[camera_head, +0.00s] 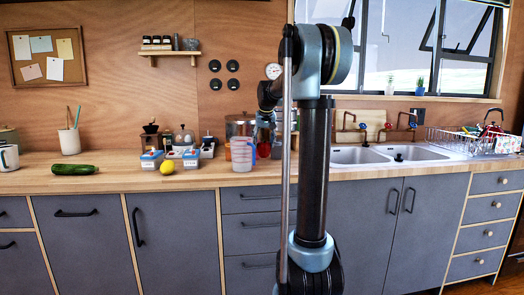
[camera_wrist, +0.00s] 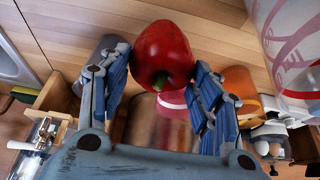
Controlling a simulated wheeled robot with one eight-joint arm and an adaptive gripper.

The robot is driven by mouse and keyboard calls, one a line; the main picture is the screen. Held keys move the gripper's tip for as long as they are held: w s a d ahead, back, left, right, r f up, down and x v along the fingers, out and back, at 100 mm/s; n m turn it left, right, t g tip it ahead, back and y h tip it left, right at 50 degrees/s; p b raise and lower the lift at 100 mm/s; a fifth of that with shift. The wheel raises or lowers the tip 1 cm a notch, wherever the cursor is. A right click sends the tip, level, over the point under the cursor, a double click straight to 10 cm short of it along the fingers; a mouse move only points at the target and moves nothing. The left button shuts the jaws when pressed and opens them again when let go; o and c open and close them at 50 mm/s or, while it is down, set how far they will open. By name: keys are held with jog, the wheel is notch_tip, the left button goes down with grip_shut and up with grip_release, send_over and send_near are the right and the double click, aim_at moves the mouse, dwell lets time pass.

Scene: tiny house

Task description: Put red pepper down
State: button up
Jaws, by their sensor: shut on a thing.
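The red pepper (camera_wrist: 163,52) is between the two blue fingers of my gripper (camera_wrist: 160,68) in the wrist view, its stem end facing the camera. The fingers are shut on its sides. In the head view my gripper (camera_head: 265,122) points down over the wooden counter (camera_head: 215,176), just right of a clear measuring cup. A bit of the red pepper (camera_head: 264,150) shows below it, low and close to the counter. I cannot tell whether the pepper touches the counter.
The measuring cup (camera_head: 242,154) stands close left of the pepper and fills the upper right of the wrist view (camera_wrist: 290,45). A large pot (camera_head: 238,127) is behind. A lemon (camera_head: 167,167), a cucumber (camera_head: 75,169) and boxes (camera_head: 191,158) lie left. The sink (camera_head: 355,156) is right.

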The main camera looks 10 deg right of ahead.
jog(key=shift+f, duration=1.5)
jog(key=o, duration=1.1)
jog(key=shift+c, duration=0.2)
jog(key=v, duration=1.2)
